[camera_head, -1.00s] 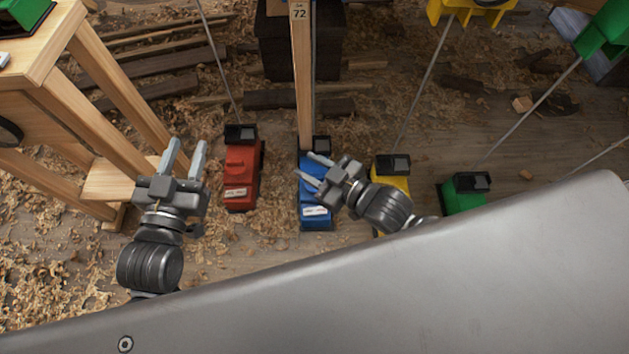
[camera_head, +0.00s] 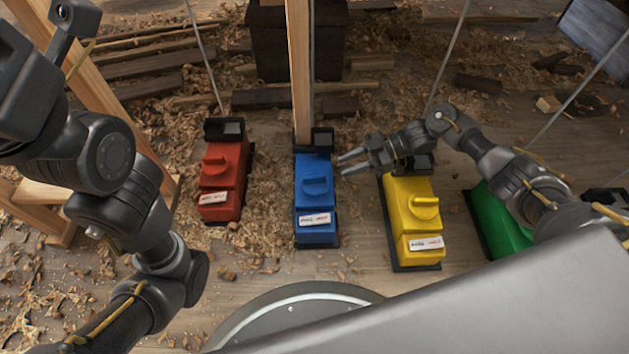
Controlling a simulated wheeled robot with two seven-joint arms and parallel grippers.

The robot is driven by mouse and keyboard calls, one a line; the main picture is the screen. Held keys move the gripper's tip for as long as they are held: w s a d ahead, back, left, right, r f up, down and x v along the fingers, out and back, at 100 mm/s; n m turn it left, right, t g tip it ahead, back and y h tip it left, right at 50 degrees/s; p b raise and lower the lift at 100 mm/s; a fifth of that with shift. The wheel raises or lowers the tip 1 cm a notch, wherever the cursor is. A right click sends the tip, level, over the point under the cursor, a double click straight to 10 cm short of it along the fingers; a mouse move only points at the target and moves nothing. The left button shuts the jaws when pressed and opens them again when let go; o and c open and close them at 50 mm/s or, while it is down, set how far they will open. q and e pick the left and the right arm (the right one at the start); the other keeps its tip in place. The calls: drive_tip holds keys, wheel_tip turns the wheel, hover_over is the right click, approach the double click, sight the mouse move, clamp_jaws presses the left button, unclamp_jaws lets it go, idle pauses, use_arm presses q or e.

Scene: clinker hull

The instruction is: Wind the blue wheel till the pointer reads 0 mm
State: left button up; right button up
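The blue unit (camera_head: 314,226) stands on the floor in the middle, with a raised blue wheel or knob (camera_head: 315,187) on its top and a white label on its near end. My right gripper (camera_head: 341,165) is just right of the blue unit's far end, pointing left. Its two fingers are apart with nothing between them, and it appears clear of the wheel. My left arm (camera_head: 100,155) fills the left side, but I cannot make out its gripper. No pointer or scale reading can be read in this view.
A red unit (camera_head: 222,178) stands left of the blue one; a yellow unit (camera_head: 409,220) and a partly hidden green unit (camera_head: 500,222) stand right. A wooden post (camera_head: 299,75) rises behind the blue unit. Wood shavings, planks and thin slanting rods lie around.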

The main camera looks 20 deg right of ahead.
sight(317, 176)
drive_tip(key=b+x, duration=0.4)
drive_tip(key=x, duration=0.5)
drive_tip(key=shift+a+f, duration=0.15)
drive_tip(key=shift+f, duration=0.05)
drive_tip(key=shift+a+f+b, duration=0.15)
drive_tip(key=shift+a+b, duration=0.15)
drive_tip(key=shift+a, duration=0.35)
drive_tip(key=shift+c, duration=0.2)
clamp_jaws()
